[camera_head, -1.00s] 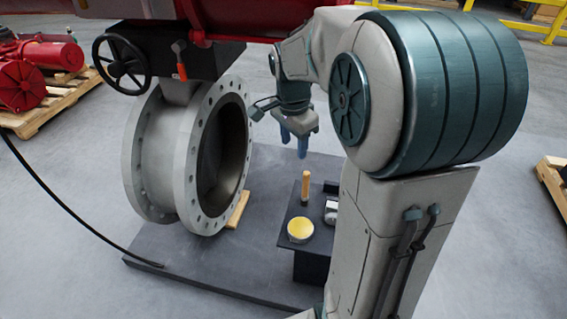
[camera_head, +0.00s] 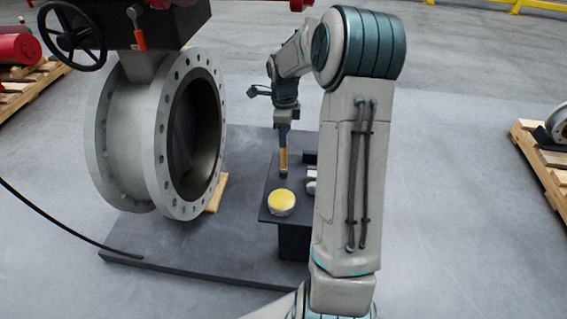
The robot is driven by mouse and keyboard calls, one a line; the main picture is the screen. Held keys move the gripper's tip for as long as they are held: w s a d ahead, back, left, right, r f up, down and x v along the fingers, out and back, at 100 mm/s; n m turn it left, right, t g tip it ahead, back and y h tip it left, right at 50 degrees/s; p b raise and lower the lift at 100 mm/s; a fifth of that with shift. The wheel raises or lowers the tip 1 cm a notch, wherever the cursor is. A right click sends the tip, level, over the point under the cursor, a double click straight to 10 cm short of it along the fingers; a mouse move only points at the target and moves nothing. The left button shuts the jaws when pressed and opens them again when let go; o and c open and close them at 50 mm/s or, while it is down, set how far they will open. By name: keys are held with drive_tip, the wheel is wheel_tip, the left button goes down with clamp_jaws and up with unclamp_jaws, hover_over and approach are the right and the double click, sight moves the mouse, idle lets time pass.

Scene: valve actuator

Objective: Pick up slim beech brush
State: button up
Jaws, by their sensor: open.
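The slim beech brush (camera_head: 283,162) stands upright on the small black stand (camera_head: 268,211). It is a thin, light-wood stick with a darker lower end. My gripper (camera_head: 283,146) points down right at the brush's upper end, with a blue finger visible. The jaws are open. The fingers overlap the top of the brush in this view, and I cannot tell whether they touch it.
A round tin with a yellow top (camera_head: 281,203) stands in front of the brush. Small grey metal parts (camera_head: 311,180) lie to its right, partly hidden by my arm. A large flanged valve (camera_head: 176,140) stands at left on the dark base plate (camera_head: 160,238).

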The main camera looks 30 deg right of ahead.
sight(284, 160)
drive_tip(key=shift+s+a+f+b, duration=0.1)
drive_tip(key=shift+f+b, duration=0.25)
drive_tip(key=shift+f, duration=2.65)
clamp_jaws()
